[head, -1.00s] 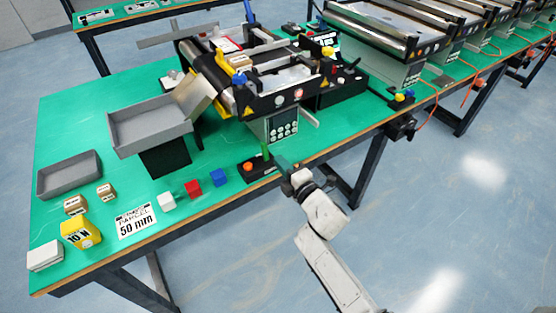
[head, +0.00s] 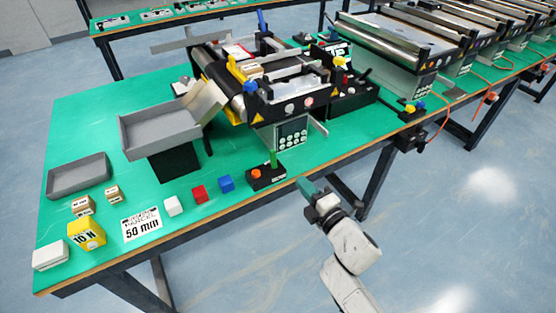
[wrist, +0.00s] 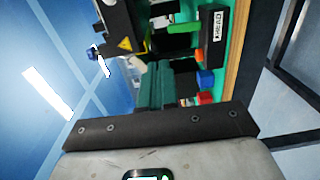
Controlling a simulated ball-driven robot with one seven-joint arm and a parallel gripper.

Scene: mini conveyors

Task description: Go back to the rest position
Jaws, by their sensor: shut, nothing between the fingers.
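My gripper (head: 304,184) has teal fingers and is at the front edge of the green table, to the right of and lower in the picture than the small black control box (head: 267,178). The fingers are shut with nothing between them. In the wrist view the shut fingers (wrist: 157,66) point toward the table. The box has an orange button (head: 255,174) and an upright green lever (head: 273,158); the lever also shows in the wrist view (wrist: 183,28). My gripper is apart from the box and the lever.
The mini conveyor (head: 274,105) stands behind the box, with a grey tray (head: 125,142) to its left. Open floor (head: 450,230) is at the right.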

